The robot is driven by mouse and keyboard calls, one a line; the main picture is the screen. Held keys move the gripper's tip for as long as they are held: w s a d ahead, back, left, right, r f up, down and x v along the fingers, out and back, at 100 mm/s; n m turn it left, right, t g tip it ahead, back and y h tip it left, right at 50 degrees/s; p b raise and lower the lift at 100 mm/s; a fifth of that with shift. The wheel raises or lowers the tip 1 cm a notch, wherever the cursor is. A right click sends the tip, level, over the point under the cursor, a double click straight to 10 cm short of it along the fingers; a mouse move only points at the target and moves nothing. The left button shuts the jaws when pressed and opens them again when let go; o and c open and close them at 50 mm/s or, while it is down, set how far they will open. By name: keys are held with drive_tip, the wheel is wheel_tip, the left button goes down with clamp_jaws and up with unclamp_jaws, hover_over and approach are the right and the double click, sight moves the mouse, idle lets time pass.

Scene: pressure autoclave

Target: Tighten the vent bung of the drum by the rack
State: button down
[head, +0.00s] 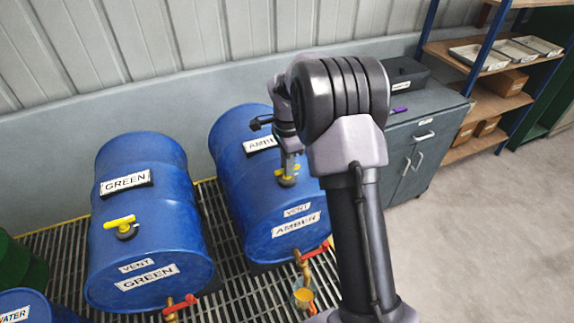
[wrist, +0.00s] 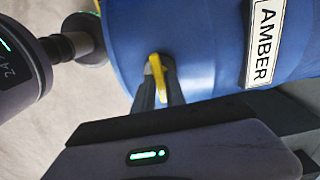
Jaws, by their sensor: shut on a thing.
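The blue AMBER drum (head: 236,188) lies on its side on the grating, the closer of the two upright-labelled drums to the shelf rack (head: 480,90). Its vent bung (head: 287,182) has a yellow handle on top of the drum, partly hidden by my gripper (head: 289,160). In the wrist view my gripper (wrist: 158,98) is shut on the yellow handle (wrist: 157,74), with a finger on each side. The AMBER label (wrist: 263,42) shows beside it. How tight the bung is cannot be told.
The GREEN drum (head: 150,190) with its own yellow-handled bung (head: 121,226) lies to the left. A grey cabinet (head: 425,130) stands behind my arm. Open floor lies right.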

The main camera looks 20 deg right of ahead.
drive_tip(key=shift+w+r, duration=0.1)
idle(0.3)
drive_tip(key=c, duration=1.4)
unclamp_jaws()
drive_tip(key=shift+o, duration=0.2)
wheel_tip(320, 180, up, 17)
drive_tip(key=p, duration=0.4)
drive_tip(key=shift+r+p, duration=0.15)
drive_tip(key=shift+p, duration=0.15)
